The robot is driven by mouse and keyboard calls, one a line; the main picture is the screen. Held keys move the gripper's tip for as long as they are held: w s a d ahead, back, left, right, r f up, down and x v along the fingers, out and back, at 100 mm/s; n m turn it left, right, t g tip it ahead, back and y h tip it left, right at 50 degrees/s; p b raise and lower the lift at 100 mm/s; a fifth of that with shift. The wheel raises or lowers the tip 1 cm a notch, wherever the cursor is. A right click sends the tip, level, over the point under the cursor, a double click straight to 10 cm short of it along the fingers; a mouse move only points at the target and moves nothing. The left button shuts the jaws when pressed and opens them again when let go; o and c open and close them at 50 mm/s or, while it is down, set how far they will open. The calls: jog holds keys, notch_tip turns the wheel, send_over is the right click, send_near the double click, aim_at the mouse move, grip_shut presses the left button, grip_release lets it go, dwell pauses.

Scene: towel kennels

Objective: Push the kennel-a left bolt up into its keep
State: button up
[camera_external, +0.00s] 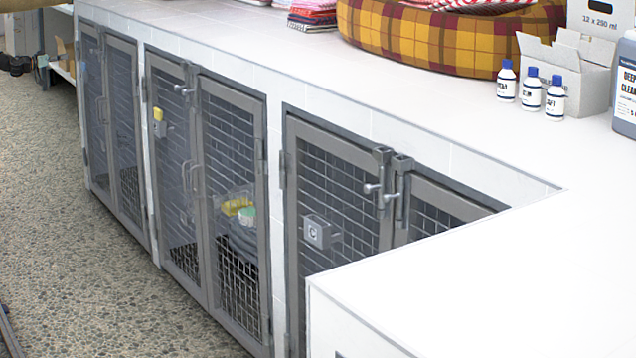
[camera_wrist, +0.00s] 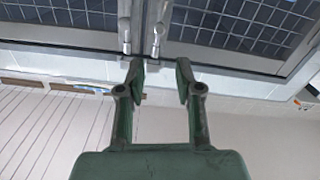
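My gripper (camera_wrist: 160,80) is open and empty in the wrist view, its two green fingers apart. Two bolts show just beyond the fingertips, on the meeting frames of a pair of mesh doors: one at picture left (camera_wrist: 125,30) and one at picture right (camera_wrist: 157,42). Both look apart from the fingers. No label shows which kennel this is. In the external view, the right kennel (camera_external: 338,185) has two bolts (camera_external: 381,186) at its door tops, the middle kennel (camera_external: 205,150) has a bolt (camera_external: 183,89), and the left kennel (camera_external: 108,110) stands farther back.
The white counter (camera_external: 430,120) runs over the kennels and turns forward at right. On it stand a plaid pet bed (camera_external: 430,38), small bottles (camera_external: 531,88), a carton (camera_external: 580,70) and folded towels (camera_external: 312,14). The speckled floor (camera_external: 110,270) before the doors is mostly clear.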

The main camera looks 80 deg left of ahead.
jog(key=p+x, duration=0.2)
jog(key=x, duration=1.4)
jog(key=shift+w, duration=0.25)
grip_shut()
